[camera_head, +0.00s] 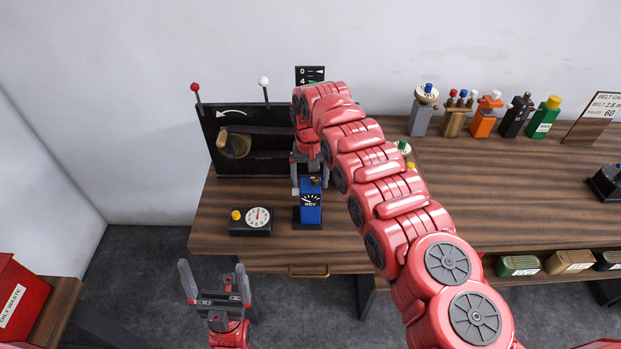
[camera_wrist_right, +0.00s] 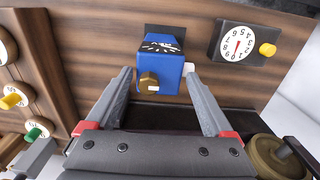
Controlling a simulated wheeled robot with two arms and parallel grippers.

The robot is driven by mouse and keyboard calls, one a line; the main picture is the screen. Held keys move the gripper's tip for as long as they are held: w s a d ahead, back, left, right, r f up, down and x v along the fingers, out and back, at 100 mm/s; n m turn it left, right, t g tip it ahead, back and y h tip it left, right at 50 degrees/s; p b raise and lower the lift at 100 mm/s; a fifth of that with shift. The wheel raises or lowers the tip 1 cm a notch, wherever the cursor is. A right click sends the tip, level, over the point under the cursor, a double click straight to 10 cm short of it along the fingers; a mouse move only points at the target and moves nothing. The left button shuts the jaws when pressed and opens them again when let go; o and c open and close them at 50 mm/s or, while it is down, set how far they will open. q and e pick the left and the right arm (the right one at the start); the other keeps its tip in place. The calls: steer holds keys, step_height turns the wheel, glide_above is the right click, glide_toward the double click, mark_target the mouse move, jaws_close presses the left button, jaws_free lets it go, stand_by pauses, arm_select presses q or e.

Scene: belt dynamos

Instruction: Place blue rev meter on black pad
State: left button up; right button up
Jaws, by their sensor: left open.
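The blue rev meter (camera_head: 311,202) stands upright near the table's front edge, with its dial facing front. It appears to rest on the black pad (camera_head: 297,224), which shows around its foot. The right wrist view also shows the meter (camera_wrist_right: 160,52) and part of the pad (camera_wrist_right: 166,31) beyond it. My right gripper (camera_head: 308,178) is just behind and above the meter. Its fingers (camera_wrist_right: 158,76) are spread, with the meter's near end about level with the tips and small gaps at its sides. My left gripper (camera_head: 214,279) is open and empty in front of the table.
A black box with a white dial and yellow knob (camera_head: 250,221) stands left of the meter. Behind is a black belt panel (camera_head: 213,135) with levers. A red waste bin (camera_head: 20,300) is at far left.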

steer(key=shift+o, duration=0.6)
steer(key=shift+d, duration=0.15)
steer(key=shift+r, duration=0.2)
steer(key=shift+w+r, duration=0.1)
steer(key=shift+r, duration=0.05)
step_height(320, 180, up, 7)
steer(key=b, duration=0.3)
step_height(320, 180, up, 5)
steer(key=p, duration=0.3)
steer(key=shift+f, duration=0.2)
